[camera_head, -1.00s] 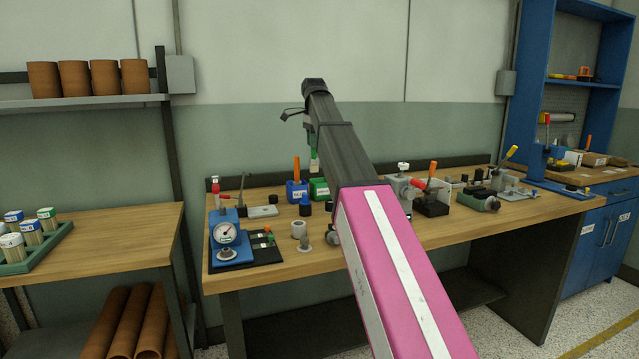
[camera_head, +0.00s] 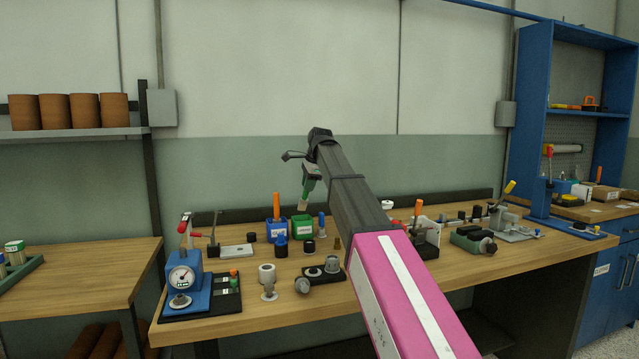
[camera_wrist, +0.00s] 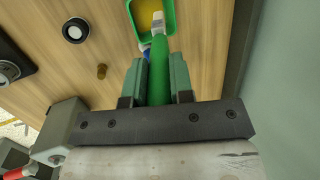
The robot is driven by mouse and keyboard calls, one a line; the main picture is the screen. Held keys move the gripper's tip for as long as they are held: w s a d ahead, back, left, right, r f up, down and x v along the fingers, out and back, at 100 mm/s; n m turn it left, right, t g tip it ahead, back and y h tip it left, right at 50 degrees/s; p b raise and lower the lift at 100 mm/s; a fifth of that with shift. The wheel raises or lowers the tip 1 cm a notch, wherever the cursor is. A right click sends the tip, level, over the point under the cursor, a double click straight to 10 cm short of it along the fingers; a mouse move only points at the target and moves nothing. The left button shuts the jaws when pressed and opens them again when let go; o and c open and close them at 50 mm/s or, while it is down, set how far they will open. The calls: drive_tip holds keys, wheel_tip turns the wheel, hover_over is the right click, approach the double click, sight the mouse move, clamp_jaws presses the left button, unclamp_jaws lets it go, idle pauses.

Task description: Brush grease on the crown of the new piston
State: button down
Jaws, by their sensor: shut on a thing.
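My gripper (camera_head: 311,172) is shut on a brush with a green handle (camera_wrist: 159,72). The brush hangs tilted, and its pale bristles (camera_head: 303,205) point down above a green container (camera_head: 302,229). In the wrist view the bristle end overlaps this container (camera_wrist: 132,20), which holds yellow grease (camera_wrist: 146,14); I cannot tell whether they touch. A grey piston-like part (camera_head: 331,264) stands on a small black base (camera_head: 338,276), and another grey part (camera_head: 302,286) lies on the bench in front. I cannot tell which is the new piston.
A blue container (camera_head: 276,232) with an orange-handled tool stands left of the green one. A blue dial gauge (camera_head: 183,278) stands at the bench's left front. A vise (camera_head: 473,240) and other tools fill the right. The front strip of the wooden bench (camera_head: 250,322) is clear.

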drive_tip(key=shift+f, duration=2.95)
drive_tip(key=shift+f, duration=0.6)
drive_tip(key=shift+r, duration=3.55)
